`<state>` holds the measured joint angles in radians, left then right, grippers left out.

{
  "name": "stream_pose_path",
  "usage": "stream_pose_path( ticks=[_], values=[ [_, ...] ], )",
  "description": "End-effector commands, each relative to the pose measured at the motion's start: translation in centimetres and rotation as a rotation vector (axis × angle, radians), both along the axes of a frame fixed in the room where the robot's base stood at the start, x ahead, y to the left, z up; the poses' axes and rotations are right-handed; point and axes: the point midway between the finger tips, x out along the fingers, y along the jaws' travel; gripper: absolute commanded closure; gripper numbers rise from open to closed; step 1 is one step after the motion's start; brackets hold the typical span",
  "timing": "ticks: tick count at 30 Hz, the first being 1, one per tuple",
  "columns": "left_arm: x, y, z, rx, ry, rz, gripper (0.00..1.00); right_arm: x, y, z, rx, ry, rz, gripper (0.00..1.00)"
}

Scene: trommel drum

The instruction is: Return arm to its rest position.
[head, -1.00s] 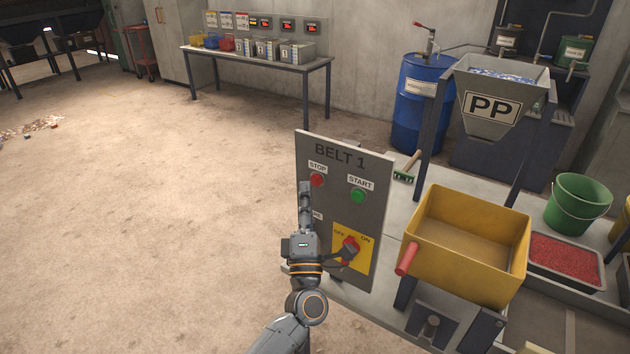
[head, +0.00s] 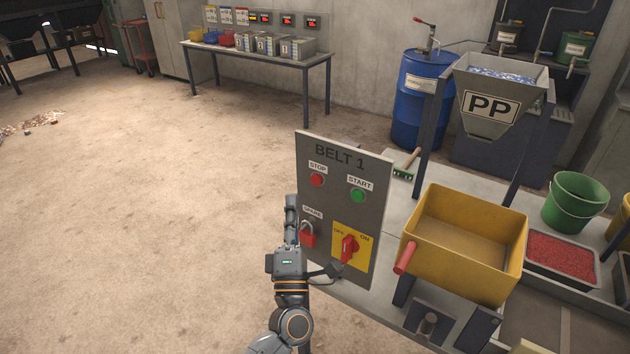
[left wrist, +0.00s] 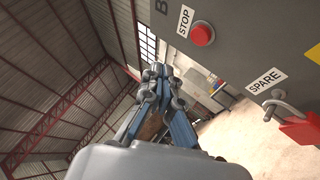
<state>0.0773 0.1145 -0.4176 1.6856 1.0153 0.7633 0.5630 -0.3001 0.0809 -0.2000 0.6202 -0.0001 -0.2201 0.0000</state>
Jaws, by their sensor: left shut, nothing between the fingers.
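My left gripper (head: 291,205) is shut and empty, pointing up just left of the grey BELT 1 panel (head: 340,225). In the left wrist view its closed fingertips (left wrist: 158,75) stand beside the panel's edge, apart from the buttons. The panel carries a red STOP button (head: 317,180), a green START button (head: 358,196), a red padlock (head: 308,237) under the SPARE label, and a red rotary switch (head: 349,248) on a yellow OFF/ON plate. The padlock also shows in the left wrist view (left wrist: 302,130). My right gripper is not in view.
A yellow bin (head: 465,245) with a red handle stands right of the panel. A table (head: 262,58) stands at the back wall. The floor to the left is open.

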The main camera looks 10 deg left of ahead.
Motion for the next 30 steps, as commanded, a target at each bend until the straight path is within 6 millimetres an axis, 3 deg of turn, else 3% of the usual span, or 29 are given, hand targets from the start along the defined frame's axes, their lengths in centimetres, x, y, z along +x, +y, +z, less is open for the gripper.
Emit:
stream_pose_path(
  ticks=[7, 11, 16, 20, 24, 26, 30],
  values=[
    [0.1, -0.1, -0.7, 0.018, 0.016, 0.0, 1.0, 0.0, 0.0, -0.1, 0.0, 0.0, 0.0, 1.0],
    [0.7, -0.9, -5.3, 0.144, 0.117, -0.001, 1.0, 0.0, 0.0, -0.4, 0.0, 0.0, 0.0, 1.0],
    [0.6, -2.4, -17.3, 0.456, 0.371, -0.033, 1.0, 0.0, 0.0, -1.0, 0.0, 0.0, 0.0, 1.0],
    [-1.4, -2.9, -27.1, 0.691, 0.569, -0.089, 1.0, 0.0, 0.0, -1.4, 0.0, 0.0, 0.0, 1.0],
    [-5.4, -2.7, -37.1, 0.919, 0.769, -0.175, 1.0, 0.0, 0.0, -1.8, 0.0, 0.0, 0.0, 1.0],
    [-7.8, -2.4, -41.2, 1.009, 0.852, -0.221, 1.0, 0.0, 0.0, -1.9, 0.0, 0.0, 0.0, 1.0],
    [-14.1, -1.3, -49.8, 1.207, 1.032, -0.344, 1.0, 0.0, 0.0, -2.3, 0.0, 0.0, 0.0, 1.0]
  ],
)
